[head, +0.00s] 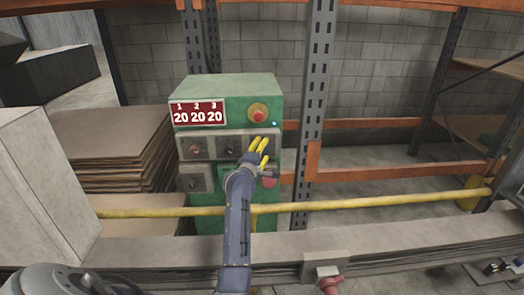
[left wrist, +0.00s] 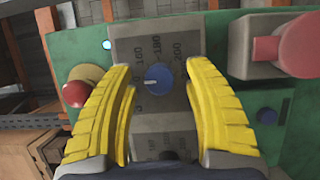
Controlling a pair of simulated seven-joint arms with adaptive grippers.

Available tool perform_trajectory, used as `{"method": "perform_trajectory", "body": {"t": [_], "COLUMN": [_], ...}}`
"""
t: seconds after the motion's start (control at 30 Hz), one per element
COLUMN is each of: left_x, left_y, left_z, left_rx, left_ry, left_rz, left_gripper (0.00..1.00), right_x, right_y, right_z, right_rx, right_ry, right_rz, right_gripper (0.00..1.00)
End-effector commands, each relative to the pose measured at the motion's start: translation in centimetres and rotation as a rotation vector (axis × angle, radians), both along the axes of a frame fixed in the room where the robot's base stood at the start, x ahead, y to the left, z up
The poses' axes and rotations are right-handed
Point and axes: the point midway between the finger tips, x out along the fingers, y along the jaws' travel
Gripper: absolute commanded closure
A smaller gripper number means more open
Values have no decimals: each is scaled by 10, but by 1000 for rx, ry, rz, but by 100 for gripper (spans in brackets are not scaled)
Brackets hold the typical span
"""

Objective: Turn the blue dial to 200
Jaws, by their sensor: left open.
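The blue dial (left wrist: 158,80) sits on a grey plate (left wrist: 125,48) with printed numbers, including 180 and 200, in the left wrist view. Its white pointer mark lies roughly level, towards the left of that picture and away from the 200 print. My left gripper (left wrist: 158,72) is open, with one yellow finger on each side of the dial and gaps between. In the head view the left gripper (head: 260,146) is in front of the green control box (head: 240,90) and hides the dial. The display (head: 198,114) reads 20 under 1, 2 and 3. My right gripper is not in view.
A red button on a yellow base (head: 258,113) is above the gripper. A red knob (left wrist: 300,45) on a grey block stands out right of the fingers. A yellow rail (head: 340,205) crosses in front of the box. Stacked sheets (head: 115,140) stand at left.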

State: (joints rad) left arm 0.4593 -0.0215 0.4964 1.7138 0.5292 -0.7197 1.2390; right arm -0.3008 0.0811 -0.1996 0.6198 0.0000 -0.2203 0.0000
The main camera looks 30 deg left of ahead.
Motion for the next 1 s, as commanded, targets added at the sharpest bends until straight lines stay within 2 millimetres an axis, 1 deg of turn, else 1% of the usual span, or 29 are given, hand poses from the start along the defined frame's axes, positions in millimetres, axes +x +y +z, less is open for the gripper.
{"method": "perform_trajectory", "body": {"t": [0.07,0.5,0.53,0.83,1.0], "left_x": [0,0,0,0,0], "left_y": [0,0,0,0,0], "left_z": [0,0,0,1,1], "left_rx": [0,0,0,19,85], "left_ry": [0,0,0,13,60], "left_rz": [0,0,0,0,0], "left_gripper": [46,98,100,100,100], "right_x": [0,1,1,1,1], "right_y": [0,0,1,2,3], "right_z": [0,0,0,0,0], "right_rx": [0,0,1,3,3], "right_ry": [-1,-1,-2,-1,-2], "right_rz": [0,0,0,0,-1], "right_gripper": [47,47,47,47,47]}}
